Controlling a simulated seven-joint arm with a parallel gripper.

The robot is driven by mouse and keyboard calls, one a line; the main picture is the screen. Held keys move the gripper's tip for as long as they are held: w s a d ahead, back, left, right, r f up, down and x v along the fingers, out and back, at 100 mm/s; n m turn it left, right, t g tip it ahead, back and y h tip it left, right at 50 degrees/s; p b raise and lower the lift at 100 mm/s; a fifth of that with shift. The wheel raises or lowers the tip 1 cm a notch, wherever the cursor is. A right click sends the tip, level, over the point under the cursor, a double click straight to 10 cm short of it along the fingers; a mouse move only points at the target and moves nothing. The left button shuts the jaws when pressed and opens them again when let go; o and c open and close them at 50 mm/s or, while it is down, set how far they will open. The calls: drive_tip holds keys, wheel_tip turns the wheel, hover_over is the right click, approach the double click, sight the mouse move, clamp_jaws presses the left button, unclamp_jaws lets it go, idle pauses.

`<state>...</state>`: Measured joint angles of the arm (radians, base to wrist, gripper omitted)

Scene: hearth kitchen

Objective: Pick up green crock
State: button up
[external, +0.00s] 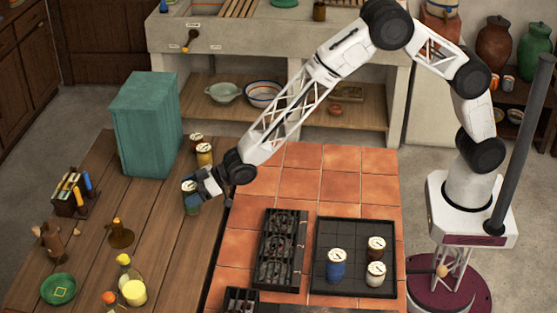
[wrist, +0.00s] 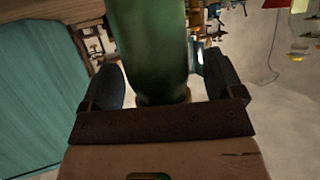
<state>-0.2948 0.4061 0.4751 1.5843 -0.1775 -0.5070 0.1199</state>
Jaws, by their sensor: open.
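The green crock (external: 192,206) stands upright on the wooden table, with a pale lid on top. In the wrist view the green crock (wrist: 152,45) fills the upper middle, between the two dark fingers. My gripper (external: 196,189) is at the crock in the external view and partly covers it. In the wrist view my gripper (wrist: 164,75) is open, with one finger on each side of the crock. A narrow gap shows at the right finger; whether the left finger touches is unclear.
A teal box (external: 146,125) stands behind the crock, with a brown jar (external: 196,140) and a yellow jar (external: 205,158) nearby. A black tray (external: 330,228) on the tiles holds blue, brown and white jars. Bottles and a green plate (external: 58,289) are at front left.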

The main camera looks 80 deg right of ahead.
sight(191, 185)
idle(0.6)
drive_tip(key=c, duration=1.2)
drive_tip(key=shift+r, duration=0.25)
drive_tip(key=shift+c, duration=0.2)
drive_tip(key=shift+r, duration=1.5)
drive_tip(key=shift+s+d+r, duration=0.1)
drive_tip(key=shift+s+r, duration=0.05)
drive_tip(key=shift+s, duration=0.1)
drive_tip(key=s+d, duration=0.2)
drive_tip(key=s, duration=0.5)
drive_tip(key=s+d+r, duration=0.1)
drive_tip(key=s+d, duration=0.1)
drive_tip(key=s, duration=0.5)
drive_tip(key=shift+s+d+r, duration=0.15)
drive_tip(key=shift+s+d, duration=0.15)
drive_tip(key=shift+s, duration=0.05)
